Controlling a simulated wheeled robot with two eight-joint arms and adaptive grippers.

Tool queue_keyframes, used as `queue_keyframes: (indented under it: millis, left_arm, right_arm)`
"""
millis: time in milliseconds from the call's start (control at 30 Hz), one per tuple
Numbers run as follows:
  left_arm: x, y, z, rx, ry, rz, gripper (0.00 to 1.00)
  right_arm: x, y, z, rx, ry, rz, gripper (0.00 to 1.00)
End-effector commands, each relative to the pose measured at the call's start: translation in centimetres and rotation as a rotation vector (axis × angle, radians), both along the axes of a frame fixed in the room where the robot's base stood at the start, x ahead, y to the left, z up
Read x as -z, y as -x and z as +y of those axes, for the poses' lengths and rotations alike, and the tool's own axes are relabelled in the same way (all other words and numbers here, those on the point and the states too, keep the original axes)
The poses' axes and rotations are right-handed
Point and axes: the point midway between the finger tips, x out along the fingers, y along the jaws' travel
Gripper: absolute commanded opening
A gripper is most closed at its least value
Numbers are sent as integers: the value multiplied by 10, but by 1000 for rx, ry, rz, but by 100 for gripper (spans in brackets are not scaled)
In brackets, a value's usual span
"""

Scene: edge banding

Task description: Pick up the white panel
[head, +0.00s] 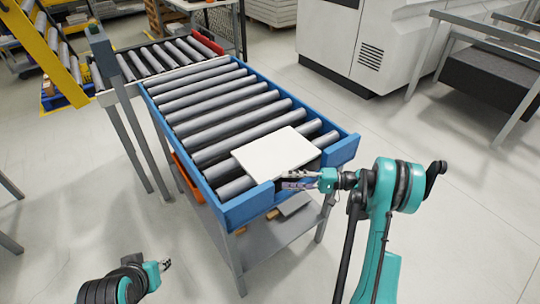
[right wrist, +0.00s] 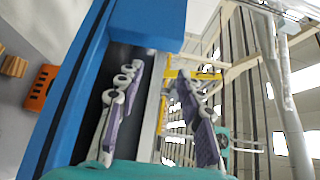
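The white panel (head: 274,152) lies flat on the rollers at the near end of the blue-framed conveyor. My right gripper (head: 297,180) is at the panel's near edge, in the gap of the conveyor's end frame. In the right wrist view, its two purple-padded fingers (right wrist: 158,108) are apart. A thin pale strip, which looks like the panel's edge (right wrist: 151,110), runs between them with room on both sides. I cannot tell whether either finger touches it. My left gripper (head: 165,266) is low at the left, far from the panel; its fingers are too small to read.
The blue conveyor frame (head: 247,208) stands close to my right gripper, with raised end pieces on both sides of the gap. A grey shelf (head: 262,243) is below. A white machine (head: 372,45) stands behind at the right. The floor around is mostly clear.

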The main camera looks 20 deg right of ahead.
Motion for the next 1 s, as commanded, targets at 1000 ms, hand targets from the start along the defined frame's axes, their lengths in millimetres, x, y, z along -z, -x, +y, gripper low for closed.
queue_keyframes:
  millis: [1000]
  left_arm:
    - [28,0,0,0,0,0,36]
  right_arm:
    - [3,-31,66,-5,-24,-15,24]
